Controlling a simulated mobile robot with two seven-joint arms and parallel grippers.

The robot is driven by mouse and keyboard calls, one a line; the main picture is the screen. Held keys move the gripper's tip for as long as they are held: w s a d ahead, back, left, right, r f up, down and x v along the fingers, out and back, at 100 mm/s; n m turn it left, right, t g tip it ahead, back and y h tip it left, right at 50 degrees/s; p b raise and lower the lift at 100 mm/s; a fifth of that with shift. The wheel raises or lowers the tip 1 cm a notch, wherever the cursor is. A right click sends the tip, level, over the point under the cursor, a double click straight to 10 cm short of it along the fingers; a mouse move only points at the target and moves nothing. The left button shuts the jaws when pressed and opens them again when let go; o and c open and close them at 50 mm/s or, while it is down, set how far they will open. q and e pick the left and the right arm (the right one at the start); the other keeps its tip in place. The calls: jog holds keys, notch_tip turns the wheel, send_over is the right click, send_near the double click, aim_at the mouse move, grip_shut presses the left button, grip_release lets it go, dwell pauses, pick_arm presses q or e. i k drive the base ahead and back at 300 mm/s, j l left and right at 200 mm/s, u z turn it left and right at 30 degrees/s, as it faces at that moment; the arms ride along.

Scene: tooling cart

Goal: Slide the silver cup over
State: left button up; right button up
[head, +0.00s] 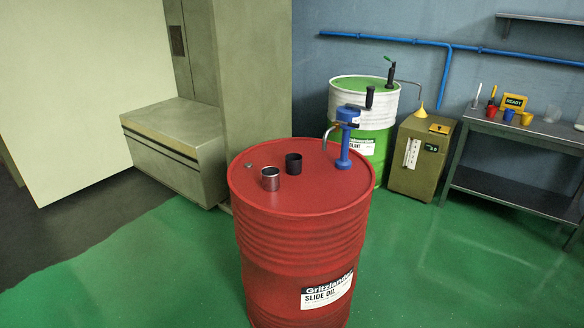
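The silver cup (271,179) stands upright on the top of the red drum (300,205), left of the middle. A black cup (293,163) stands just behind it and to its right, close by; I cannot tell if they touch. A blue hand pump (345,140) with a black handle rises from the back right of the drum top, its curved spout pointing left. Neither of my grippers shows in the head view.
A small bung (248,167) sits near the drum's left rim. Behind stand a white and green drum (366,112), a tan cabinet (420,160) with a yellow funnel, and a grey bench (500,130) with small cups. The drum top's front is clear.

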aim_at(271, 179)
jog(key=i+j+z, duration=0.65)
jog(key=j, duration=0.25)
